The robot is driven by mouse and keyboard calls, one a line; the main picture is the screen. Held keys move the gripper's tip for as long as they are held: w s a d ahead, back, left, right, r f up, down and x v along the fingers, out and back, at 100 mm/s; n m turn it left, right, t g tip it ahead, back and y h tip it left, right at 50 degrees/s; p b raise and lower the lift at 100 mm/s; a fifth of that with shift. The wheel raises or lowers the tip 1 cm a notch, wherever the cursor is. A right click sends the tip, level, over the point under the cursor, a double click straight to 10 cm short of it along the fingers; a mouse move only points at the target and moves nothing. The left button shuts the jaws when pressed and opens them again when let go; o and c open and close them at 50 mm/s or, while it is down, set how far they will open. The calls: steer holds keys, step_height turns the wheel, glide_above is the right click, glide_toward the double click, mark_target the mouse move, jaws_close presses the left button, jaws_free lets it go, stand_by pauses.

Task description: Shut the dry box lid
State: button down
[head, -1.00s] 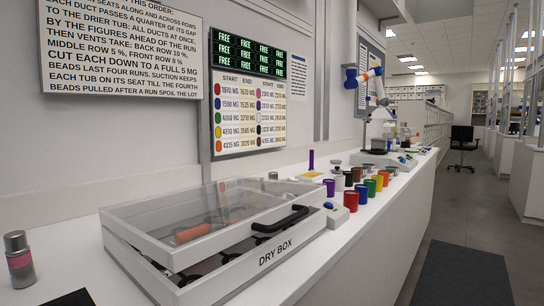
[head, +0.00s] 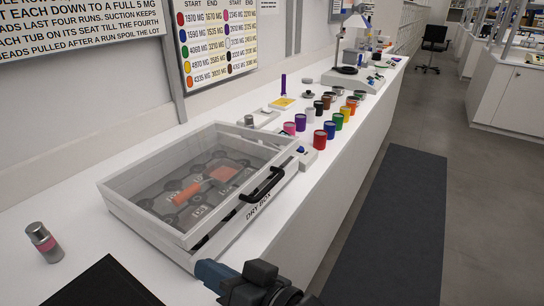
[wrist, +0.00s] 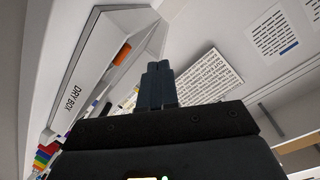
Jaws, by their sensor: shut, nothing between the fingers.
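The dry box (head: 222,240) stands on the white counter, a white case with its name on the front. Its clear lid (head: 165,222) has a white frame and a black handle (head: 264,186) at the front edge. The lid is tilted up slightly, with a dark gap between its front frame and the case. Orange pieces show inside through the clear panel. In the wrist view, the box front (wrist: 80,75) lies to the left of my gripper (wrist: 158,68), whose dark fingers are together and empty, apart from the box. In the head view, part of my arm shows low, in front of the box.
Several coloured jars (head: 330,130) stand on the counter beyond the box. A pink-banded metal jar (head: 44,242) and a black mat (head: 100,285) are at the near left. A dark floor mat (head: 385,220) lies in the open aisle at right.

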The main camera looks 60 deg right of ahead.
steer(key=w+r+y, duration=0.1)
steer(key=w+r, duration=0.1)
steer(key=w, duration=0.1)
steer(key=w+d+r, duration=0.1)
steer(key=w+r, duration=0.1)
steer(key=r, duration=0.1)
steer(key=w+d+r+n+y, duration=0.1)
steer(key=w+r, duration=0.2)
steer(key=shift+w+d+t+y, duration=0.25)
steer(key=shift+w+t+y, duration=0.05)
steer(key=shift+w+t, duration=0.1)
steer(key=w+d+r+n+g+y, duration=0.3)
steer(key=d+r+n, duration=0.15)
steer(key=r, duration=0.25)
steer(key=n+g+h+b, duration=0.25)
steer(key=g+h, duration=0.25)
steer(key=g, duration=0.3)
glide_above(272, 185)
steer(key=w+p, duration=0.1)
step_height(272, 185, down, 9)
steer(key=shift+w+r, duration=0.1)
steer(key=shift+r, duration=0.05)
steer(key=shift+s+d+f, duration=0.1)
steer(key=shift+s+f, duration=0.1)
steer(key=shift+f, duration=0.25)
steer(key=shift+s+f, duration=0.2)
steer(key=shift+f, duration=0.25)
steer(key=shift+s+f, duration=0.2)
steer(key=shift+f, duration=0.55)
